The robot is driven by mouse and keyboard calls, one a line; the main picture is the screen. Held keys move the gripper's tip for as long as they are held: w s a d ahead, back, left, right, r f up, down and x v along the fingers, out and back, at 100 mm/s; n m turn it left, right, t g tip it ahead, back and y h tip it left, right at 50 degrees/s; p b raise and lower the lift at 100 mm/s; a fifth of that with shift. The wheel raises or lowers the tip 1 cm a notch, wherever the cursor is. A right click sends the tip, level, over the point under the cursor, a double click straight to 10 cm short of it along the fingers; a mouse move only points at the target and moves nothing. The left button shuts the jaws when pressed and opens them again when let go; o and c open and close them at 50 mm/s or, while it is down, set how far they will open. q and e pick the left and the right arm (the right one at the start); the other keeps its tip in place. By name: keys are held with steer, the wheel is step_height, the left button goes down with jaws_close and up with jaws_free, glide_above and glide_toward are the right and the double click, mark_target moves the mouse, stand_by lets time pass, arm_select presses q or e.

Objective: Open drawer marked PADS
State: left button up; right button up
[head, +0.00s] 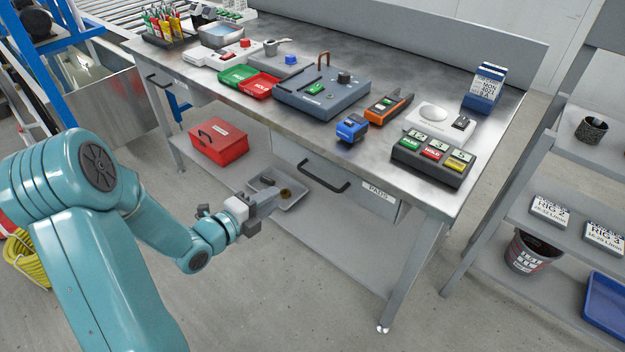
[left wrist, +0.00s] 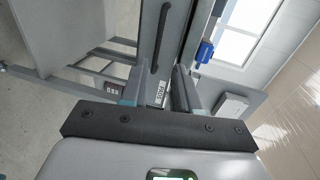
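The drawer marked PADS (head: 345,191) is under the front edge of the workbench and looks shut. Its dark bar handle (head: 322,178) is left of the white PADS label (head: 378,192). In the left wrist view, the handle (left wrist: 161,38) runs nearly upright above the label (left wrist: 155,93). My left gripper (head: 272,199) is in front of the bench, left of and a little below the handle, apart from it. In the left wrist view, its fingers (left wrist: 159,84) stand apart with nothing between them; the label shows in the gap. My right gripper is not in view.
A second drawer handle (head: 158,80) is at the bench's left. A red toolbox (head: 218,141) and a grey tray (head: 292,196) are on the lower shelf. The benchtop (head: 330,137) holds several devices. A shelf rack (head: 520,210) stands right. Floor in front is clear.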

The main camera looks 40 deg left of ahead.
mark_target(311, 174)
arm_select(q)
steer(key=x, duration=1.5)
steer(key=shift+w+d+f, duration=0.1)
steer(key=shift+w+d, duration=0.05)
steer(key=shift+w, duration=0.05)
jaws_close()
